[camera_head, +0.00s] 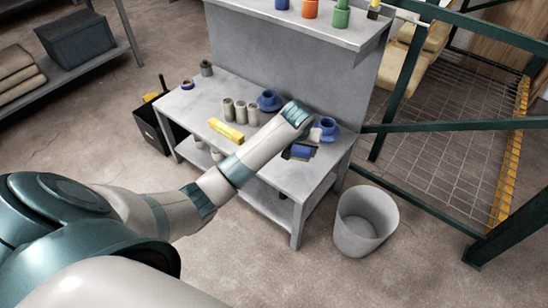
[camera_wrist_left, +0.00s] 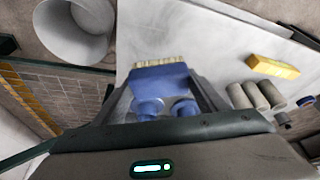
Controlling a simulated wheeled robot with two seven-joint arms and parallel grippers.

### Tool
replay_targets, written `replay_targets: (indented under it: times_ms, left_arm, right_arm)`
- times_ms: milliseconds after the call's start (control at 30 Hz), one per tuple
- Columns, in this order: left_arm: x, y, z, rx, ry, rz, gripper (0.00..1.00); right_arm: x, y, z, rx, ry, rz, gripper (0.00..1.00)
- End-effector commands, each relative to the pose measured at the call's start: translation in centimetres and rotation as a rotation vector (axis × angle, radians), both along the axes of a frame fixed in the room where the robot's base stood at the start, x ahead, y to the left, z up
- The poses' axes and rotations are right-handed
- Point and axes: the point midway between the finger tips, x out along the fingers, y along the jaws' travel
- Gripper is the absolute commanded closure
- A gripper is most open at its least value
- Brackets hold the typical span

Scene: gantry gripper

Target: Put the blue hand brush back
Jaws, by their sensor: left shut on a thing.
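The blue hand brush (camera_head: 302,152) is at the right end of the grey workbench (camera_head: 195,105), under the end of my left arm. In the left wrist view the brush (camera_wrist_left: 158,78) has a blue body and pale bristles along its far edge. My left gripper (camera_head: 296,156) is shut on it, with a finger on each side in the left wrist view. Two blue rounded shapes (camera_wrist_left: 166,107) show between brush and palm; I cannot tell what they are. Whether the brush touches the bench top is unclear. My right gripper is out of view.
A blue mug (camera_head: 327,126) stands close right of my left gripper. Another blue mug (camera_head: 268,100), several grey cylinders (camera_head: 239,111) and a yellow block (camera_head: 226,130) stand farther left. A grey bin (camera_head: 365,220) and green frame (camera_head: 445,128) are right of the bench.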

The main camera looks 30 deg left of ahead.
Motion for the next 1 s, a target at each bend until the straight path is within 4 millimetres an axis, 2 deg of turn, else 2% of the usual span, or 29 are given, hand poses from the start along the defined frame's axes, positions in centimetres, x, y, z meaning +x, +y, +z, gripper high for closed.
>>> replay_targets:
  times_ms: [167, 600, 800, 1000]
  left_arm:
    - [0.3, 2.0, -1.3, 0.003, 0.002, 0.002, 0.61]
    - [1.6, 9.7, -5.9, 0.001, 0.0, 0.003, 0.61]
    - [1.9, 11.2, -6.8, 0.001, 0.0, 0.001, 0.61]
    - [1.9, 11.2, -6.8, 0.0, -0.001, 0.0, 0.61]
  right_arm:
    - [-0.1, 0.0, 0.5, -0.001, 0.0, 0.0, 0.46]
    - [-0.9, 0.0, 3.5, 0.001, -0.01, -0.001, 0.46]
    - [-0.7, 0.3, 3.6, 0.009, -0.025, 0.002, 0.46]
    - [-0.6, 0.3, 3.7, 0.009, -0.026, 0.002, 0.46]
